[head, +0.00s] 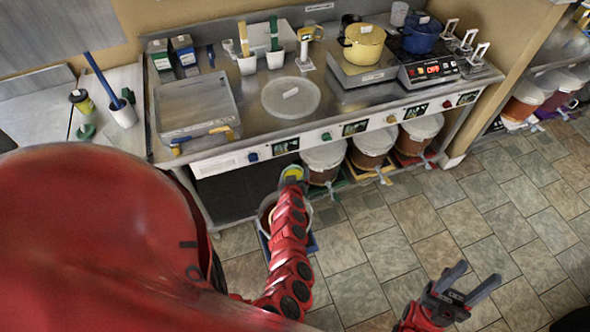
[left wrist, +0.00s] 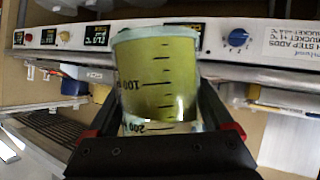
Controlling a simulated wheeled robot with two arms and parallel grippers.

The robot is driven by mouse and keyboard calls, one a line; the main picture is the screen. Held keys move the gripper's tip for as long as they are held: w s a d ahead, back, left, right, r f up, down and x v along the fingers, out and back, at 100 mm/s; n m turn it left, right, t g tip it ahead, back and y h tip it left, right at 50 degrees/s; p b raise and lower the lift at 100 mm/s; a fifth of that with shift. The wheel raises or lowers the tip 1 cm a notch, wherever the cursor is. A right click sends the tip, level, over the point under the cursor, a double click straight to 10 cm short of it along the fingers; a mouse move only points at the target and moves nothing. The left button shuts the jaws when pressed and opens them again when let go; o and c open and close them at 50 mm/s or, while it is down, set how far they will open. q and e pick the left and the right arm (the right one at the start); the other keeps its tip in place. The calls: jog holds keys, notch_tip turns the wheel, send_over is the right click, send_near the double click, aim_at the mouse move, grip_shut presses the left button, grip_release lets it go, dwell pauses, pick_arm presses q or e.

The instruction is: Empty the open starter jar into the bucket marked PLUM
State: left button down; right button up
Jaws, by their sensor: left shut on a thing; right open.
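The starter jar (head: 293,173) is held low in front of the bench, in my left gripper (head: 291,184). It also shows large in the left wrist view (left wrist: 157,75), with yellow-green contents, black measuring marks and a pale rim-like edge at the top; I cannot tell how far it is tilted. A bucket (head: 265,214) without a visible lid stands on the floor just below it, mostly hidden by my left arm. I cannot read PLUM on any bucket. My right gripper (head: 466,288) is open and empty over the floor tiles, at lower right.
Several lidded buckets, including one nearby (head: 324,160), stand under the bench front (head: 340,128). A tray (head: 194,104), a round lid (head: 290,97), a yellow pot (head: 362,44) and a blue pot (head: 422,35) are on the bench. The floor at right is clear.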

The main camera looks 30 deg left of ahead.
pick_arm(q)
jog(key=shift+f, duration=0.9)
jog(key=shift+w+d+f, duration=0.1)
jog(key=shift+d+f, duration=0.1)
jog(key=shift+f, duration=0.6)
jog(key=shift+a+f, duration=0.1)
jog(key=shift+f, duration=0.8)
jog(key=shift+h, duration=0.3)
notch_tip(320, 180, down, 4)
jog(key=shift+f, duration=0.1)
notch_tip(320, 180, down, 12)
jog(key=n+h+b, duration=0.1)
jog(key=b, duration=1.3)
jog(key=shift+d, duration=0.2)
